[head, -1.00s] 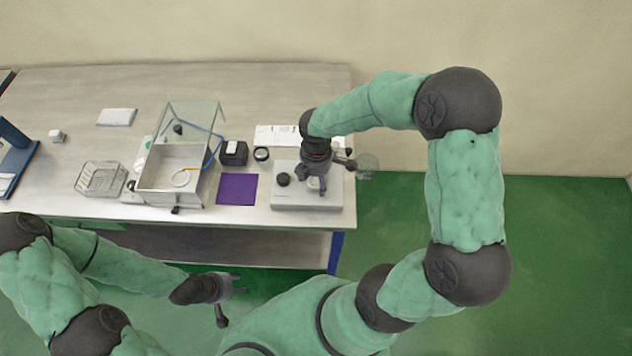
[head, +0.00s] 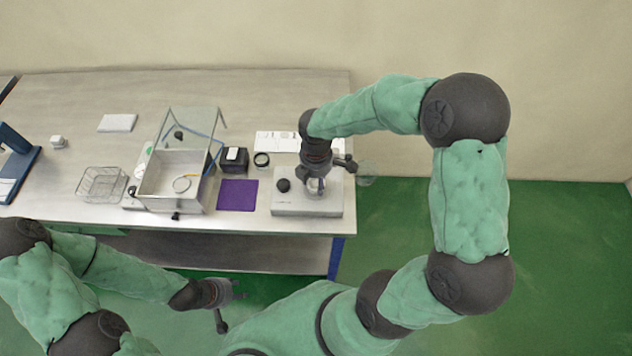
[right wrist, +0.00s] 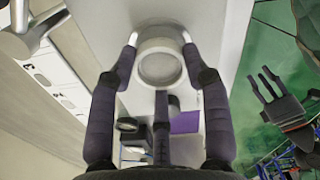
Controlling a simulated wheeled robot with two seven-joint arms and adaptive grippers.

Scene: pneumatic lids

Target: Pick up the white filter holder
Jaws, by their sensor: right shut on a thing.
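The white filter holder (right wrist: 160,66) is a round white ring with a grey centre in the right wrist view. My right gripper (right wrist: 160,60) is shut on it, with fingers at its left and right sides. In the head view the gripper (head: 316,182) points down over the grey-white instrument block (head: 306,207), and the holder is mostly hidden there. I cannot tell whether the holder still touches the block. My left gripper (head: 238,290) is empty, its fingers apart, in front of the table; it also shows in the right wrist view (right wrist: 268,84).
A black knob (head: 283,185) sits on the block. To its left are a purple mat (head: 238,195), a black box (head: 234,160) and an open clear-lidded chamber (head: 148,190). A wire basket (head: 101,184) stands further left. The table's right edge is close to the block.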

